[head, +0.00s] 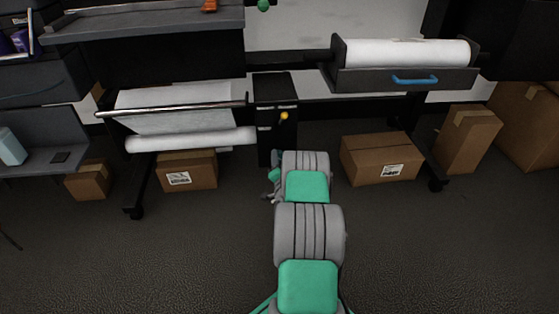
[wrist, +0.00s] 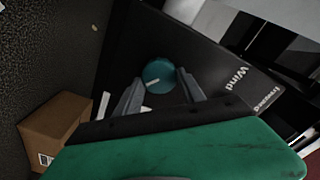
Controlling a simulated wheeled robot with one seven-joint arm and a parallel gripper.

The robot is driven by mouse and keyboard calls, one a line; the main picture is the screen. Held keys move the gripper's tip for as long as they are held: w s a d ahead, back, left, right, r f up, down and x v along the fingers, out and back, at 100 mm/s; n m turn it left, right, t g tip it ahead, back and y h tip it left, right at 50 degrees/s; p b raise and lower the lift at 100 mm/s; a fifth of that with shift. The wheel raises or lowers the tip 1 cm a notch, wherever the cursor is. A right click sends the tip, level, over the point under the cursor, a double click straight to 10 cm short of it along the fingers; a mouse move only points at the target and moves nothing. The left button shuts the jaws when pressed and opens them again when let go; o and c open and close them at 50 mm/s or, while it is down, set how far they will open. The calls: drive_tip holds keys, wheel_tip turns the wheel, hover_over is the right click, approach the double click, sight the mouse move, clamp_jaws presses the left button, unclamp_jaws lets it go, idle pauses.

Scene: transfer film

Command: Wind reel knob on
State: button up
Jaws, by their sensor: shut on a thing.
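A round teal knob (wrist: 158,70) with a pale pointer mark sits on the dark face of a control box (wrist: 195,55). White lettering reading "Wind" is on that face to the right of the knob, with a second label farther right. My gripper (wrist: 160,77) has its two grey fingers on either side of the knob, shut on it. The head view shows the black control box (head: 276,92) with a small yellow-orange knob (head: 284,116). My arm reaches toward its lower part, and the teal knob is hidden there.
A white film roll (head: 190,140) hangs left of the box. Another roll (head: 405,53) lies at upper right above a drawer with a blue handle (head: 414,79). Cardboard boxes (head: 187,169) (head: 380,158) stand on the floor at both sides. The front floor is clear.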

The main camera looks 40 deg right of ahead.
drive_tip(key=o, duration=1.4)
drive_tip(key=shift+c, duration=0.2)
drive_tip(key=shift+s, duration=0.1)
drive_tip(key=v, duration=0.7)
drive_tip(key=shift+s+a+p, duration=0.25)
drive_tip(key=shift+p, duration=0.1)
